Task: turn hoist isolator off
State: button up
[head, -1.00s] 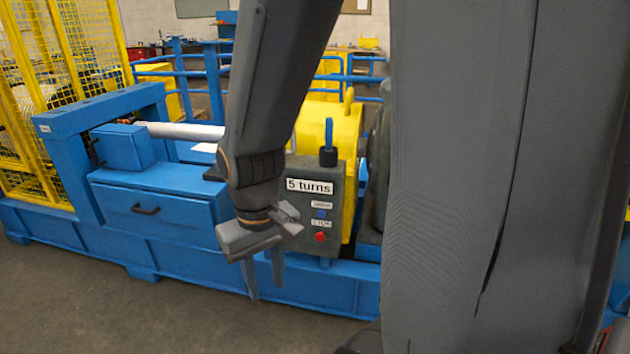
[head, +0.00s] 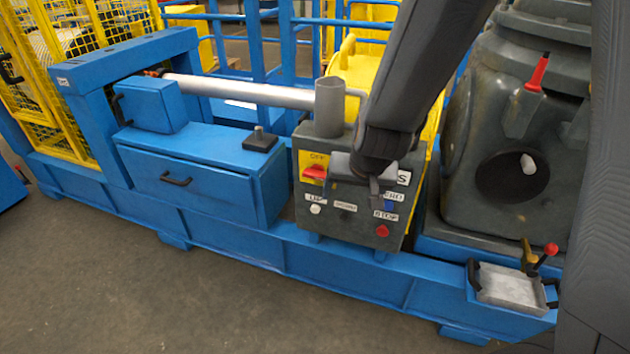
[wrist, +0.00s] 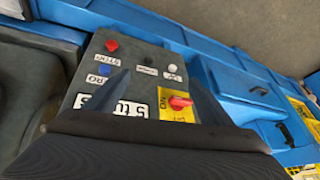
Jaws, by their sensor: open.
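The hoist isolator is a red knob (head: 314,172) on a yellow plate at the upper left of the grey control box (head: 361,222). In the wrist view the red knob (wrist: 180,102) sits by the right finger, with "ON" printed beside it on the yellow plate. Which mark the knob points to I cannot tell. My gripper (head: 350,192) is open and empty in front of the box's upper face, just right of the knob. In the wrist view my gripper's fingers (wrist: 155,92) stand apart over the labelled panel. The gripper hides part of the turns label.
The box also bears a red stop button (head: 382,231), a blue button (head: 389,206) and a white button (head: 316,209). A grey cylinder (head: 329,107) stands on top. A blue drawer unit (head: 200,178) is left, a large grey housing (head: 510,130) right. Floor in front is clear.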

aim_at(313, 177)
jog(key=w+a+f+m+t+h+b, duration=0.3)
jog(key=w+a+f+t+h+b, duration=0.2)
jog(key=w+a+f+t+h, duration=0.45)
jog(key=w, duration=0.2)
jog(key=w+r+t+y, duration=0.1)
jog(key=w, duration=0.1)
jog(key=w+t+y, duration=0.1)
jog(key=w, duration=0.1)
jog(key=shift+d+r, duration=0.35)
jog(key=c, duration=1)
jog(key=shift+c, duration=0.2)
